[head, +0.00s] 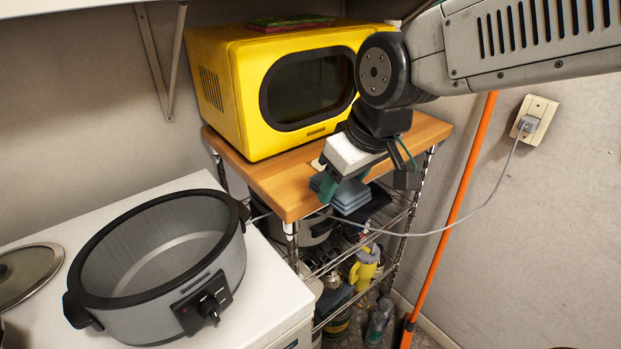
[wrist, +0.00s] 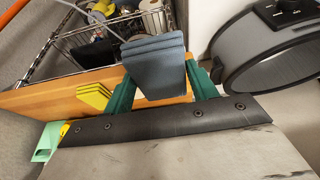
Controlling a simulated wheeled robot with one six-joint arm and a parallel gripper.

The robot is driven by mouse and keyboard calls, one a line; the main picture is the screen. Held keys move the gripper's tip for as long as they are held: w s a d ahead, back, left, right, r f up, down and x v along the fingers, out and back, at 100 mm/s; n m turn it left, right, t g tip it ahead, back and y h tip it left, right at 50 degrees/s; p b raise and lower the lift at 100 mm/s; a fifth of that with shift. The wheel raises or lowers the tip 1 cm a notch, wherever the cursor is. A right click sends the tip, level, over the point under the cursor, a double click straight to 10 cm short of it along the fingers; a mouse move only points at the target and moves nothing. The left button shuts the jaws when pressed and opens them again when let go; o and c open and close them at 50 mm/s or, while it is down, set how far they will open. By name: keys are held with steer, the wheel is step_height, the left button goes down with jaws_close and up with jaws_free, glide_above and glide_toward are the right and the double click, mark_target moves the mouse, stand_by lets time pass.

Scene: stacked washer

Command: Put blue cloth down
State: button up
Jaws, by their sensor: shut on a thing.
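The blue cloth (head: 343,197), a folded grey-blue stack, is between the fingers of my gripper (head: 365,182). In the wrist view the blue cloth (wrist: 157,68) is gripped between the two green fingers of my gripper (wrist: 160,88). In the head view it shows in front of the wooden top (head: 283,196) of the wire rack, near its front edge. The wooden top also shows behind it in the wrist view (wrist: 45,99). I cannot tell whether the cloth touches the wood.
A yellow microwave (head: 222,105) stands on the wooden top. A yellow folded item (wrist: 94,96) and a mint-green item (wrist: 47,142) show in the wrist view. A grey pot (head: 165,262) stands on the white surface at left. A cord (head: 455,223) and orange pole (head: 455,215) are at right.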

mark_target(355, 195)
steer(key=s, duration=0.1)
steer(key=s+d, duration=0.1)
steer(key=s, duration=0.1)
steer(key=shift+d, duration=0.2)
steer(key=w+a, duration=0.2)
steer(key=w, duration=0.2)
steer(key=w+a+f, duration=0.1)
steer(key=w, duration=0.4)
steer(key=w+a, duration=0.2)
steer(key=w, duration=0.3)
steer(key=shift+a+f, duration=0.25)
steer(key=shift+a, duration=0.1)
steer(key=shift+w+a+f, duration=0.1)
steer(key=shift+w+f, duration=0.1)
steer(key=shift+w, duration=0.05)
steer(key=shift+f, duration=1.55)
steer(key=shift+s+f, duration=0.1)
steer(key=shift+f, duration=0.1)
steer(key=o, duration=0.9)
steer(key=shift+r, duration=0.15)
